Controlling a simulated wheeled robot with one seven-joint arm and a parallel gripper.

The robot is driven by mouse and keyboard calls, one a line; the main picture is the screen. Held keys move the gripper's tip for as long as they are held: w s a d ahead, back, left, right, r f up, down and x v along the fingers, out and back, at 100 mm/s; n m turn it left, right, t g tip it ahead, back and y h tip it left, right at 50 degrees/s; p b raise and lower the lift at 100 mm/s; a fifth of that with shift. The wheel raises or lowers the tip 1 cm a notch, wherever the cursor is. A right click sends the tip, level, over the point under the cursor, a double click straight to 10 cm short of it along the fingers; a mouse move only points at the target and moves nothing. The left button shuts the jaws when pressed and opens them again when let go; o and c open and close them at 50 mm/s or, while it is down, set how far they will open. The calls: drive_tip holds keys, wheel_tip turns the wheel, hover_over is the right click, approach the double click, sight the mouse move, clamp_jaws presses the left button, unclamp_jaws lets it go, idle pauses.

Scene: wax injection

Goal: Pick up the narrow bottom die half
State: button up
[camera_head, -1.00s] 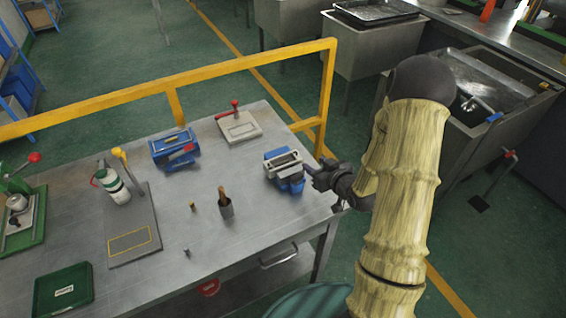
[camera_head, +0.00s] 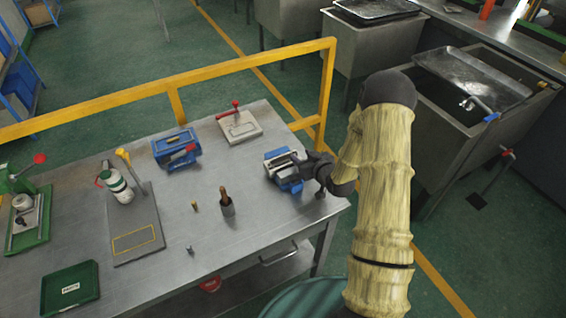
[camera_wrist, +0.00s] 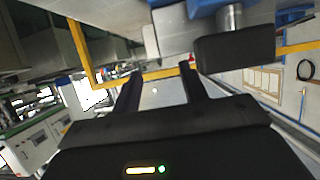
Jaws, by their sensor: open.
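A blue-and-silver block assembly (camera_head: 279,160) sits at the right end of the metal table. I cannot tell for sure which part is the narrow bottom die half. My gripper (camera_head: 304,166) is right beside its right side in the head view, partly covering it. In the wrist view my gripper (camera_wrist: 161,72) has its two black fingers apart, with nothing seen between them. Blue parts (camera_wrist: 203,7) and a grey block (camera_wrist: 168,32) show past the fingers at the top. Whether the fingers touch the assembly cannot be told.
A yellow rail (camera_head: 180,92) runs behind the table. A green tray (camera_head: 70,289) lies front left.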

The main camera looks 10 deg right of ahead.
sight(297, 153)
drive_tip(key=shift+p+x, duration=0.35)
drive_tip(key=shift+x, duration=1.2)
clamp_jaws()
